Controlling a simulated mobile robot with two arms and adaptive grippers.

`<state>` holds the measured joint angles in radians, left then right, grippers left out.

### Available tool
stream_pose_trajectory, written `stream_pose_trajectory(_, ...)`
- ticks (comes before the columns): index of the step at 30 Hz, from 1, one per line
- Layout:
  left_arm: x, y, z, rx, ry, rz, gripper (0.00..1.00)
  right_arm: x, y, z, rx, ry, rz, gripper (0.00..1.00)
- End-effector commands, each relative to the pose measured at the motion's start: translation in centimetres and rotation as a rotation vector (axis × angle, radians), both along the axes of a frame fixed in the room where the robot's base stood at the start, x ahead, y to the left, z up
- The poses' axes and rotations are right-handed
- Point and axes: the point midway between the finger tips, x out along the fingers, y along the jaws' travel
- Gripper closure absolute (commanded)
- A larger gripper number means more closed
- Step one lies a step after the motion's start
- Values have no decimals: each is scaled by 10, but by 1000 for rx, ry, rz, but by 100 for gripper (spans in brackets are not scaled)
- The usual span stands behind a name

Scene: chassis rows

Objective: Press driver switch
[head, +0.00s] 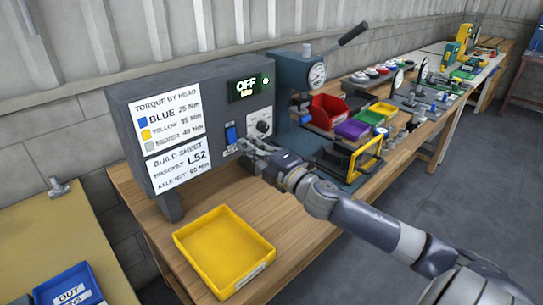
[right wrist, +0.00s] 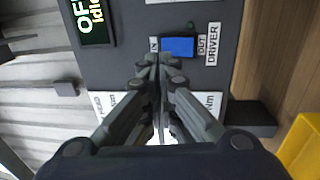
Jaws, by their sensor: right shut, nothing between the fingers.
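The driver switch is a blue rocker (head: 231,134) on the front of a dark grey panel box (head: 205,98). In the right wrist view the blue switch (right wrist: 177,46) sits between labels IN and OUT, beside the word DRIVER. My right gripper (head: 243,147) is shut and empty in front of the panel, just below and right of the switch in the head view. In the right wrist view its fingertips (right wrist: 158,60) overlap the switch's lower left edge; I cannot tell whether they touch. The panel display (head: 246,87) reads OFF, idle. My left gripper is not in view.
A dial (head: 259,123) sits right of the switch. A yellow tray (head: 223,254) stands on the wooden bench before the panel. A press with a gauge (head: 317,76), a red bin (head: 328,110) and several other bins stand to the right.

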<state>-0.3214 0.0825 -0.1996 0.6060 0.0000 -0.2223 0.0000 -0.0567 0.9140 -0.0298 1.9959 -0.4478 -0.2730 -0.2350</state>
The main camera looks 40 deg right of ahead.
Motion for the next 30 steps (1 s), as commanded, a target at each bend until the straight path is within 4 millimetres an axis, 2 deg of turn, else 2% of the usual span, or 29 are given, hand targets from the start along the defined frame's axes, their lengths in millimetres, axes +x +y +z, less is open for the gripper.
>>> stream_pose_trajectory(6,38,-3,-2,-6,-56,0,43,-26,-2,1,-1,2,1,100)
stream_pose_trajectory(8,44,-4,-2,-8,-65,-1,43,-33,-2,2,1,3,0,100)
stream_pose_trajectory(11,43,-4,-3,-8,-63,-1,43,-44,-3,4,2,3,1,100)
stream_pose_trajectory(18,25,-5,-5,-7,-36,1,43,-66,-5,8,2,1,1,100)
stream_pose_trajectory(23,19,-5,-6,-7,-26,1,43,-72,-6,9,1,0,0,100)
stream_pose_trajectory(30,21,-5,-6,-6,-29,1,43,-73,-6,10,1,-1,1,100)
